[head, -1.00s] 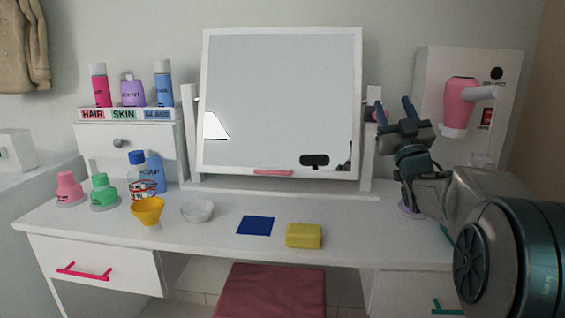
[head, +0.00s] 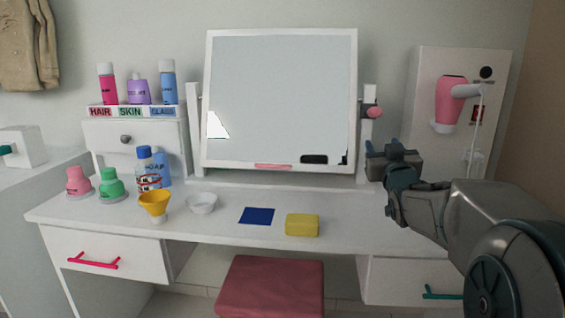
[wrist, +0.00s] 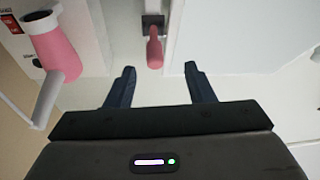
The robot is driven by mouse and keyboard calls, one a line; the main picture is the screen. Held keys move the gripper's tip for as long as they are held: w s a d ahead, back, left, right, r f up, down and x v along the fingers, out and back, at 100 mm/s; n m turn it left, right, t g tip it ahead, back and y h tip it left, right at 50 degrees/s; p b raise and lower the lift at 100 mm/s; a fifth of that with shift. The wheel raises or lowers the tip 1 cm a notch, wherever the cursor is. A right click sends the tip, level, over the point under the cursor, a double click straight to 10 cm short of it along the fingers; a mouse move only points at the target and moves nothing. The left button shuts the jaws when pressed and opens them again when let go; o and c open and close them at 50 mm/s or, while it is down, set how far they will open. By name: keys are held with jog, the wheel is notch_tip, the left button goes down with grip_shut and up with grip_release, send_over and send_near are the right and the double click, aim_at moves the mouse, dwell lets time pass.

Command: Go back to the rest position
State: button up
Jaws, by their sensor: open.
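My gripper (head: 388,150) is at the right of the head view, raised above the white vanity table (head: 345,232) and just right of the mirror (head: 280,95). In the wrist view its two dark fingers (wrist: 158,88) are spread apart with nothing between them. The pink knob (head: 372,111) on the mirror's side post is a little above the gripper in the head view. It shows beyond the fingertips in the wrist view (wrist: 154,50), apart from them.
A pink hair dryer (head: 449,102) hangs on a white wall panel at the right. A yellow sponge (head: 302,225), a blue cloth (head: 257,216), a white bowl (head: 202,203), a yellow funnel (head: 154,203) and bottles stand on the table. A red stool (head: 271,288) is below.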

jog(key=s+a+f+m+g, duration=0.15)
jog(key=s+f+g, duration=0.35)
jog(key=f, duration=0.5)
jog(key=s+a+f+g, duration=0.2)
jog(key=s+f+g, duration=0.2)
jog(key=s, duration=0.5)
jog(key=s+a+f+g, duration=0.3)
jog(key=s+f+g, duration=0.2)
jog(key=s+f, duration=0.4)
jog(key=s+a+f+g+y, duration=0.1)
jog(key=s+a+f+g, duration=0.2)
jog(key=s, duration=0.8)
notch_tip(320, 180, down, 4)
jog(key=shift+r+n+g, duration=0.15)
jog(key=shift+n+g, duration=0.3)
jog(key=shift+g, duration=0.75)
